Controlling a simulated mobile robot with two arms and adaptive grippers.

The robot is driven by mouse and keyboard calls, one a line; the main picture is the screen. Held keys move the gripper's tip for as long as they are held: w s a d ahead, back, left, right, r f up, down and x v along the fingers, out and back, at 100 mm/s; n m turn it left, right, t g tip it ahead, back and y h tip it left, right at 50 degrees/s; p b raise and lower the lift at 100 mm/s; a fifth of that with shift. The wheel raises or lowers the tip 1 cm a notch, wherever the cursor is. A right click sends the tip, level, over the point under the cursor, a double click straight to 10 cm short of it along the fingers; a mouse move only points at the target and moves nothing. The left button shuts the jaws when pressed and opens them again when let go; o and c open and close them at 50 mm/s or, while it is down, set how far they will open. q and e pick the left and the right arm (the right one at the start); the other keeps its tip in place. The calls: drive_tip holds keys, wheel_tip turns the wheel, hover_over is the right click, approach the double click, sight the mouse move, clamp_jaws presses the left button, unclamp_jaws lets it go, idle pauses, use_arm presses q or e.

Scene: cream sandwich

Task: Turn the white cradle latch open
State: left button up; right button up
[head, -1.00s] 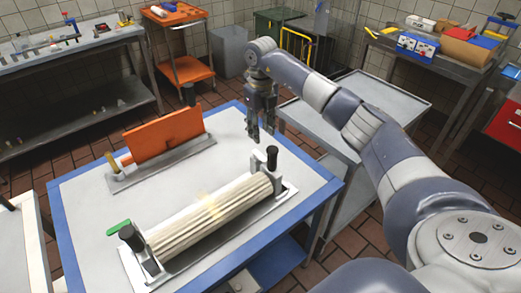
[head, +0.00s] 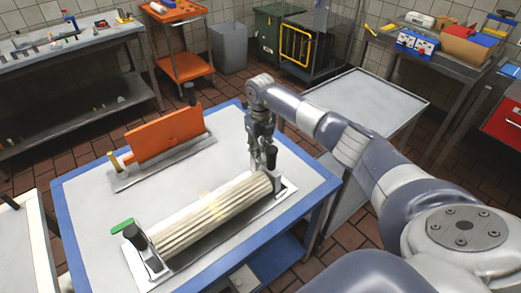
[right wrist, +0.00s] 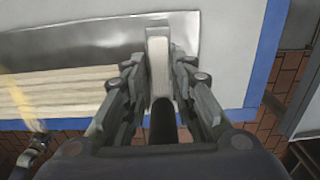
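The cradle (head: 286,190) holds a cream ribbed roll (head: 210,212) on the blue-edged table. At its far right end is the white latch with a black knob (head: 271,157). The white latch bar (right wrist: 158,58) shows between the fingers in the right wrist view. My right gripper (head: 261,148) is down at this end, with a finger on either side of the latch and slim gaps, so it looks open. The fingers partly hide the latch in the head view. At the near left end is another black knob (head: 132,232) with a green tab (head: 122,225). My left gripper is not in view.
An orange panel (head: 165,135) stands in a second holder (head: 160,172) behind the cradle, on the same table (head: 90,215). A grey cart (head: 370,98) stands to the right. The table's near left is clear.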

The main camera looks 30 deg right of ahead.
clamp_jaws()
drive_tip(key=n+b, duration=0.3)
drive_tip(key=shift+w+d+f, duration=0.15)
drive_tip(key=shift+d, duration=0.25)
drive_tip(key=w+n+b, duration=0.1)
drive_tip(key=n+b, duration=0.1)
drive_tip(key=n, duration=0.3)
drive_tip(key=d+n+b, duration=0.1)
drive_tip(key=n+b, duration=0.2)
drive_tip(key=n, duration=0.1)
drive_tip(key=w+n+b, duration=0.1)
drive_tip(key=n+b, duration=0.1)
drive_tip(key=n, duration=0.3)
drive_tip(key=shift+w+d+r+n+b, duration=0.2)
drive_tip(key=shift+w+d+n+b, duration=0.1)
drive_tip(key=shift+w+d, duration=0.05)
drive_tip(key=shift+n, duration=0.3)
